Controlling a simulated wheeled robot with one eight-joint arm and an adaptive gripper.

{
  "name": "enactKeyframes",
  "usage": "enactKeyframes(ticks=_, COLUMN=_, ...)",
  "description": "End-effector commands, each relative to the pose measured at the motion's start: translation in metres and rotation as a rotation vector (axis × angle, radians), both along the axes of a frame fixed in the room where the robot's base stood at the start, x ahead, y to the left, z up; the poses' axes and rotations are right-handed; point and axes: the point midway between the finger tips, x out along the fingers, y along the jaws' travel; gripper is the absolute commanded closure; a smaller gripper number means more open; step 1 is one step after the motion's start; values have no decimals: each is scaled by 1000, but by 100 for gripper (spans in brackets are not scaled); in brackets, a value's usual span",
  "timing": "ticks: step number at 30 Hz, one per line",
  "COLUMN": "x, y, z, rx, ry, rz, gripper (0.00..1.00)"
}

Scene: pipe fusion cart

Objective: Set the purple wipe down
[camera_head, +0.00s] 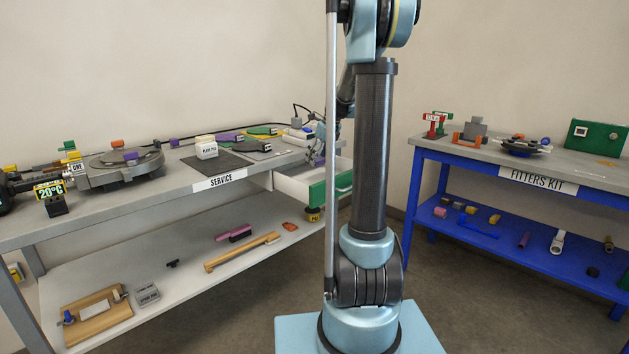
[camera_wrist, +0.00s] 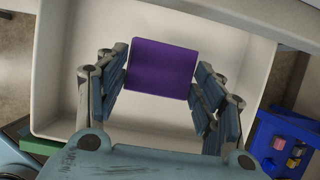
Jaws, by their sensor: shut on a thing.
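The purple wipe (camera_wrist: 161,66) is a flat-faced purple block in the wrist view. My gripper (camera_wrist: 163,82) is shut on it, with one finger at its left side and one at its right. Both are over the white inside of an open drawer (camera_wrist: 62,62). The wrist view does not show clearly whether the wipe touches the drawer floor. In the head view my gripper (camera_head: 317,155) is above the pulled-out drawer (camera_head: 296,186) with a green front, at the right end of the service bench. My arm partly hides this area.
The service bench (camera_head: 221,181) holds a round fixture, dark mats and several small items. A lower shelf (camera_head: 190,290) carries tools. The blue fitters kit bench (camera_head: 545,184) stands at the right. The visible drawer floor around the wipe is bare.

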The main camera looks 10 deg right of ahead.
Motion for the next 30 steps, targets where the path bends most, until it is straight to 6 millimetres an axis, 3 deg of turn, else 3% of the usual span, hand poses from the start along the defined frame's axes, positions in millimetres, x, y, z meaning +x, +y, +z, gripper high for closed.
enactKeyframes(ticks=6, x=0, y=0, z=-33, rx=0, ry=0, rz=0, gripper=50)
enactKeyframes(ticks=11, x=0, y=0, z=-43, rx=0, ry=0, rz=0, gripper=50)
enactKeyframes(ticks=19, x=0, y=-1, z=-76, rx=0, ry=0, rz=-1, gripper=50)
enactKeyframes(ticks=30, x=0, y=-2, z=-82, rx=0, ry=0, rz=-2, gripper=50)
